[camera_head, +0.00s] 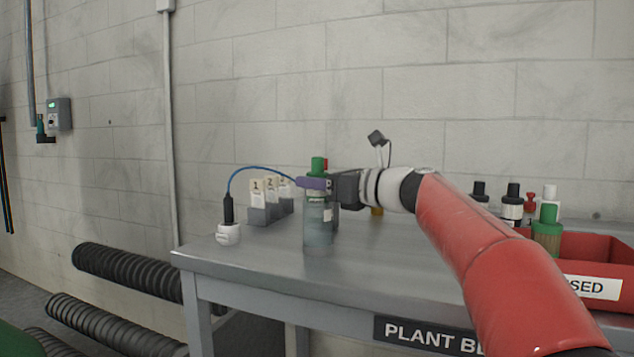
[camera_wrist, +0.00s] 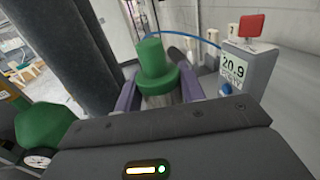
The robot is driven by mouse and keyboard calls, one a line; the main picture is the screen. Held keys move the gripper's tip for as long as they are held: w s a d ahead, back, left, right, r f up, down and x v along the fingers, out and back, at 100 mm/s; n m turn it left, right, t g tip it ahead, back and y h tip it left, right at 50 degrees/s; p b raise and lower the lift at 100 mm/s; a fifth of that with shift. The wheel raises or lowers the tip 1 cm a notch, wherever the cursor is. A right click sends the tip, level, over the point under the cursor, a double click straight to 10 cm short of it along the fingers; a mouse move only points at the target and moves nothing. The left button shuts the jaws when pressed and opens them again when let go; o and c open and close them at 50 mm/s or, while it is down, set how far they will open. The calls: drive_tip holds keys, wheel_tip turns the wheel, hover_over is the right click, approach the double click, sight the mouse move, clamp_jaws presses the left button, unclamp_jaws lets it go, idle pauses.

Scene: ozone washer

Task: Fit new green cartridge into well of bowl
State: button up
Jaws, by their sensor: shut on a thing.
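The green cartridge (camera_head: 317,166) is upright in my gripper (camera_head: 313,184), its green top standing above the purple fingers. In the wrist view its stepped green cap (camera_wrist: 155,72) sits between the two purple fingers (camera_wrist: 162,97), which are shut on it. A clear cylindrical vessel, seemingly the bowl (camera_head: 318,238), stands on the bench directly below the gripper in the head view. The fingers and cartridge hide its top, so I cannot tell whether the cartridge's lower end is in the well.
A grey meter (camera_wrist: 247,72) reading 20.9 stands close by. A blue cable runs to a black probe (camera_head: 228,208) in a white cup (camera_head: 228,234). Numbered holders (camera_head: 258,213) stand behind.

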drive_tip(key=shift+f, duration=0.4)
drive_tip(key=o, duration=1)
drive_tip(key=shift+c, duration=0.2)
drive_tip(key=shift+r, duration=0.15)
drive_tip(key=shift+r, duration=0.35)
drive_tip(key=v, duration=1.2)
drive_tip(key=shift+b, duration=0.45)
drive_tip(key=shift+s, duration=0.15)
